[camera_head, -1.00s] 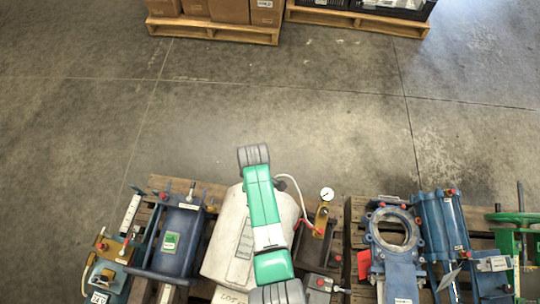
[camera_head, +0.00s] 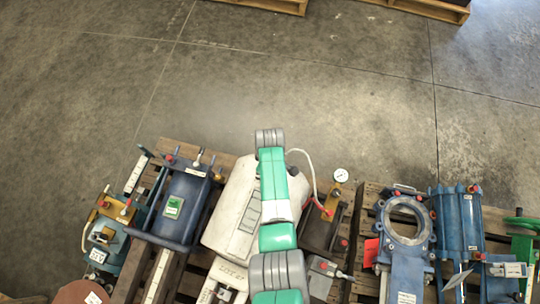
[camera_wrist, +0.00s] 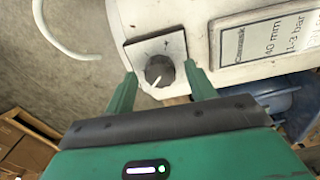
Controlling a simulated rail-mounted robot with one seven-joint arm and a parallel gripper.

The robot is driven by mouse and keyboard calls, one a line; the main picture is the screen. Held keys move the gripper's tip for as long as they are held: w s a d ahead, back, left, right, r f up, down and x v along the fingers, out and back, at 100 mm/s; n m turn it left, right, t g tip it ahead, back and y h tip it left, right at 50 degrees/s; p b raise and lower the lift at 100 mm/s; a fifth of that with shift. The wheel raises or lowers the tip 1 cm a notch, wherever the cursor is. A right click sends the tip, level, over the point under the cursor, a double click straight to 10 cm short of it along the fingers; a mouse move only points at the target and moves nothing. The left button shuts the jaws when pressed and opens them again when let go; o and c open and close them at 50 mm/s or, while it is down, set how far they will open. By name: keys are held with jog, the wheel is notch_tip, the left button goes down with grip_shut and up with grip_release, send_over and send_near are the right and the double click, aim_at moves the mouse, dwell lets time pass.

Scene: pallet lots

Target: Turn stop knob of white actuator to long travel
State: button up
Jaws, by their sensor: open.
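The white actuator (camera_head: 230,220) lies on a pallet under my arm in the head view. In the wrist view its white body (camera_wrist: 200,22) fills the top, with a printed label (camera_wrist: 270,40) at the right. The dark round stop knob (camera_wrist: 159,72) sits on a square light plate (camera_wrist: 138,52); a white mark on it points down and left. My gripper (camera_wrist: 160,69) is open, its green fingertips on either side of the knob in the picture, with visible gaps. I cannot tell their depth relative to it. The arm hides the knob and my gripper in the head view.
A blue actuator (camera_head: 180,205) stands left of the white one. A brown unit with a gauge (camera_head: 341,175) and white hose (camera_head: 312,172) is close at right. Further right are a blue ring-shaped valve (camera_head: 385,228) and blue cylinders (camera_head: 460,220). Open floor lies behind.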

jog(key=c, duration=1)
jog(key=shift+o, duration=0.2)
jog(key=shift+m, duration=0.3)
